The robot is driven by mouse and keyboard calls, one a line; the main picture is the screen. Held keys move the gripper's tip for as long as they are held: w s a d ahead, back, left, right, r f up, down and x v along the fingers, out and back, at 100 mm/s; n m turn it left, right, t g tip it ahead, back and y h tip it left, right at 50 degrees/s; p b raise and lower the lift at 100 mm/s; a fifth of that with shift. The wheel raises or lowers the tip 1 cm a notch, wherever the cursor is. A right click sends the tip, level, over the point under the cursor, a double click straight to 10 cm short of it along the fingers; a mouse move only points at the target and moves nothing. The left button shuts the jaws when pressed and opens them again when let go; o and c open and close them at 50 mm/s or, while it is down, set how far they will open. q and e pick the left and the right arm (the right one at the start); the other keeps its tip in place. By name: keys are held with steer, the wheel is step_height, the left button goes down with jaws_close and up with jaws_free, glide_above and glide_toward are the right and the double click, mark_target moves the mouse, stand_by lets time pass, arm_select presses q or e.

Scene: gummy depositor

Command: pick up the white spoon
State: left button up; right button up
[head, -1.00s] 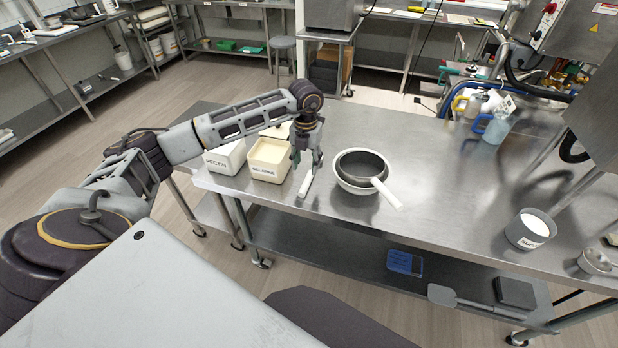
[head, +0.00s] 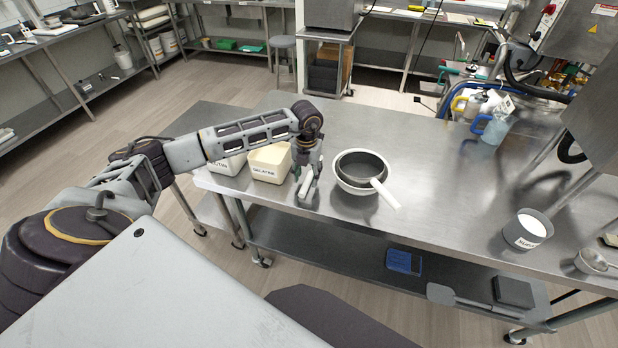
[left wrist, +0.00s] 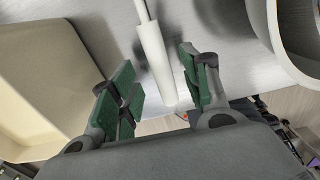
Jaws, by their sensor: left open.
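The white spoon lies on the steel table between the gelatine bin and the pan. In the head view its pale handle (head: 306,185) shows below my left gripper (head: 306,181), and the rest is hidden behind the gripper. In the left wrist view the thick white handle (left wrist: 156,58) runs between the two green-padded fingers of my left gripper (left wrist: 160,88), with a thinner stem at the top. The fingers are open, one on each side of the handle with gaps visible. The spoon's bowl is not in view. My right gripper is not in view.
The cream gelatine bin (head: 268,163) stands close left of my left gripper, with the pectin bin (head: 228,165) beyond it. Open tabletop (head: 440,190) lies further right.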

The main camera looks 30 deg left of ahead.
arm_select(q)
steer(key=shift+f, duration=1.3)
steer(key=c, duration=1)
